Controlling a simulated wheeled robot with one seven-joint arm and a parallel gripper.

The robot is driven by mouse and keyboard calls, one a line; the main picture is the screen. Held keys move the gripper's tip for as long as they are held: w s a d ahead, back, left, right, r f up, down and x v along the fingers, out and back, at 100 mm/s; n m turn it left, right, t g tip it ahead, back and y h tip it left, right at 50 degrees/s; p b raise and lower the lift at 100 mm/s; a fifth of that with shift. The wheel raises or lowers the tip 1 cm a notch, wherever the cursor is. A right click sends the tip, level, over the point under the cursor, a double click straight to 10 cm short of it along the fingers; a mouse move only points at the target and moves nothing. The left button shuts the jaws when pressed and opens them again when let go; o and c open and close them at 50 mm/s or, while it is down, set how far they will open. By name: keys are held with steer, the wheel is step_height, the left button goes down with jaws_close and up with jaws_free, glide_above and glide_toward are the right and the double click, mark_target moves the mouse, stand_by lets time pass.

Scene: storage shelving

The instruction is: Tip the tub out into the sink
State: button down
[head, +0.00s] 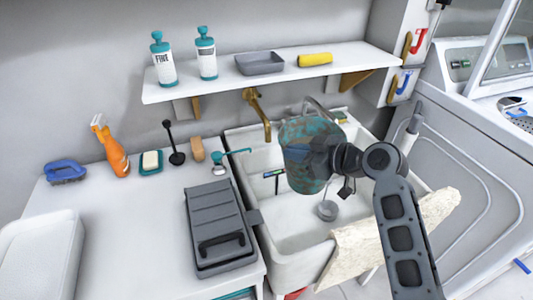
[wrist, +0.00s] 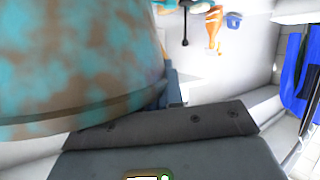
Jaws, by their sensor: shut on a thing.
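The tub (head: 303,133) is teal with brown mottling and hangs above the sink (head: 290,249) in the head view. It also fills the upper left of the wrist view (wrist: 75,60). My gripper (head: 328,160) is shut on the tub from its right side. The tub looks tilted, but I cannot see into its opening or tell what is inside. The sink is white with a brass tap (head: 258,112) at its back. The fingertips are mostly hidden.
A cloth (head: 385,240) hangs over the sink's front right. A wall shelf (head: 280,72) above holds bottles, a grey tray and a yellow roll. A washing machine (head: 470,160) stands right.

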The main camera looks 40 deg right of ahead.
steer(key=shift+s+d, duration=0.2)
steer(key=shift+d, duration=0.2)
steer(key=w+a+r+m+t+y+p, duration=0.1)
steer(key=a+r+m+t+y+p, duration=0.1)
steer(key=a+r+m+t+p, duration=0.25)
steer(key=s+d+f+m+t+h+b, duration=0.1)
steer(key=d+f+m+t+h+b, duration=0.1)
steer(key=d+m+b, duration=0.4)
steer(key=s+d+f+m+t+h+b, duration=0.2)
steer(key=d+f+m+t+b, duration=0.1)
steer(key=d+m+b, duration=0.4)
steer(key=shift+s+f+m+t+b, duration=0.25)
steer(key=shift+m+t+b, duration=0.7)
steer(key=shift+b, duration=1.4)
steer(key=shift+d+m, duration=0.1)
steer(key=shift+m, duration=0.2)
stand_by(0.6)
